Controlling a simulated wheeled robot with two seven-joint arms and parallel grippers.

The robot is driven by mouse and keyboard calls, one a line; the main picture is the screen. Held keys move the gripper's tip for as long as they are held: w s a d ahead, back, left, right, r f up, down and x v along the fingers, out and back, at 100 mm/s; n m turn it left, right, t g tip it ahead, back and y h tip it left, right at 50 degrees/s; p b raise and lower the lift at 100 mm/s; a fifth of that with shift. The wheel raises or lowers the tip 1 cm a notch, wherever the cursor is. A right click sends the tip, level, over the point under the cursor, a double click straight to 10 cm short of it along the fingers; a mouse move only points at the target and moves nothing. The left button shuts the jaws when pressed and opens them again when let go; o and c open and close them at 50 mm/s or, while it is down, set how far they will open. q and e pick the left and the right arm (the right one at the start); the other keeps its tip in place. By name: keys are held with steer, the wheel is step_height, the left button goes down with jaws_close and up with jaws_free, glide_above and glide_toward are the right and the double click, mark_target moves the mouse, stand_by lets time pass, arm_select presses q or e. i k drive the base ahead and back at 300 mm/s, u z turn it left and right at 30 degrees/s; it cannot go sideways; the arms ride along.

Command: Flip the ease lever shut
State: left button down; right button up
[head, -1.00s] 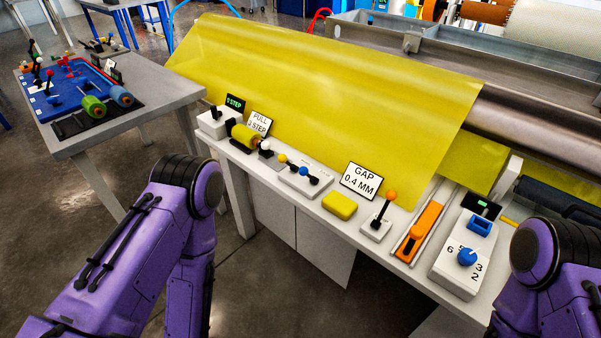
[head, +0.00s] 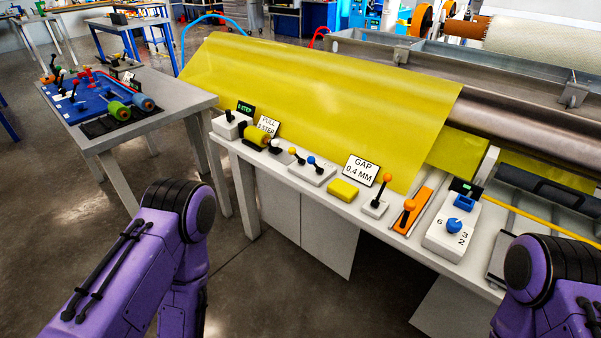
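No label in view names the ease lever, so I cannot tell which lever it is. On the white bench front, a lever with an orange ball (head: 388,177) stands tilted on a small white base by the "GAP 0.4 MM" sign (head: 361,170). A white plate (head: 322,176) to its left carries a yellow-knobbed lever (head: 293,151) and a blue-knobbed lever (head: 312,161). A black lever (head: 229,115) rises from a white box at the bench's left end. Both my grippers are out of view; only purple arm parts show at the lower edge.
A yellow sheet (head: 330,100) slopes down behind the controls. A grey table (head: 160,112) stands at left. Open floor lies before the bench.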

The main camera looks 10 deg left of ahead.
mark_target(311, 160)
steer(key=u, duration=0.75)
steer(key=i, duration=0.6)
steer(key=z, duration=1)
